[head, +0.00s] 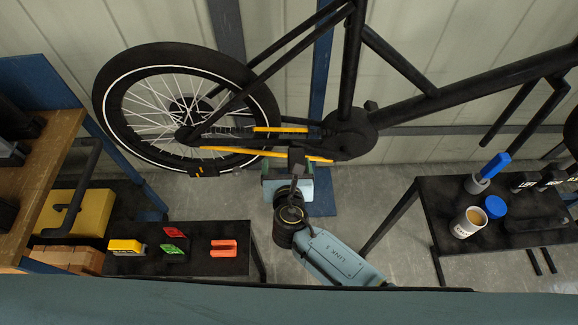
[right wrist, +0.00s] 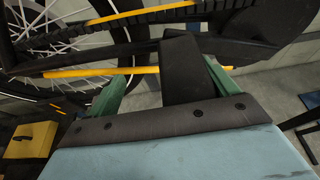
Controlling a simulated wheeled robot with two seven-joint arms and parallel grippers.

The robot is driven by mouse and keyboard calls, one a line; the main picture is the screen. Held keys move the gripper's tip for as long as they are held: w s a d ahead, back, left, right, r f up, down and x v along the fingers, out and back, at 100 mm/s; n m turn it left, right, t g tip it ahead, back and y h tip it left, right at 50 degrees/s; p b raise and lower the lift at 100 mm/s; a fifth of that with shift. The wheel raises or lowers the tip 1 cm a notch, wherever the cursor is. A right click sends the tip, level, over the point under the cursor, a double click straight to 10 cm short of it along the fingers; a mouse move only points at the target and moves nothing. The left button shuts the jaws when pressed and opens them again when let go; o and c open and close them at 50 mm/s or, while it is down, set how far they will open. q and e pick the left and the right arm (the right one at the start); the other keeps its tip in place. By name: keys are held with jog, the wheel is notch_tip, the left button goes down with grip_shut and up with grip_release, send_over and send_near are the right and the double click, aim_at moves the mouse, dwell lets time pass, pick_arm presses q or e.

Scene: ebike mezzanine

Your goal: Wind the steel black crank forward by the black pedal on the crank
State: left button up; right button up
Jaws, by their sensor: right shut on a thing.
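The black e-bike stands against the wall in the head view, with its dark round crank housing (head: 350,133) right of the rear wheel. The black pedal (head: 296,158) is at the lower left of the housing; it also shows in the right wrist view (right wrist: 186,72). My right gripper (head: 287,181) reaches up from below and is shut on the pedal. In the right wrist view its green fingers (right wrist: 165,85) stand on either side of the pedal. The crank arm is hard to make out against the dark frame and housing. My left gripper is out of view.
A low black table (head: 190,265) at lower left holds yellow, red, green and orange pieces. A black table (head: 425,205) at right holds a cup (head: 468,222), a blue lid and other items. A yellow case (head: 75,212) sits at left. A blue post stands behind the bike.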

jog(key=shift+s+a, duration=0.1)
jog(key=shift+a, duration=0.15)
jog(key=p+v, duration=0.2)
jog(key=v, duration=1.1)
jog(key=shift+d, duration=0.2)
jog(key=shift+s, duration=0.1)
jog(key=s+d+f+m+g+b, duration=0.1)
jog(key=s+d+f+m+g, duration=0.25)
jog(key=f, duration=0.55)
jog(key=s+d+f+m+g+h+b, duration=0.15)
jog(key=d+f+m, duration=0.35)
jog(key=f, duration=0.5)
jog(key=s+d+f+m+g+b, duration=0.1)
jog(key=s+d+f+m+g, duration=0.3)
jog(key=f, duration=0.5)
jog(key=s+d+f+m+g+b, duration=0.1)
jog(key=s+d+f+m+g, duration=0.1)
jog(key=s+d+f+m, duration=0.5)
jog(key=s+d+f+m+g+b, duration=0.2)
jog(key=s+d+f+m, duration=0.4)
jog(key=s+m, duration=0.8)
jog(key=shift+s+d+f+m, duration=0.15)
jog(key=shift+d+f+m, duration=0.3)
jog(key=shift+f, duration=0.35)
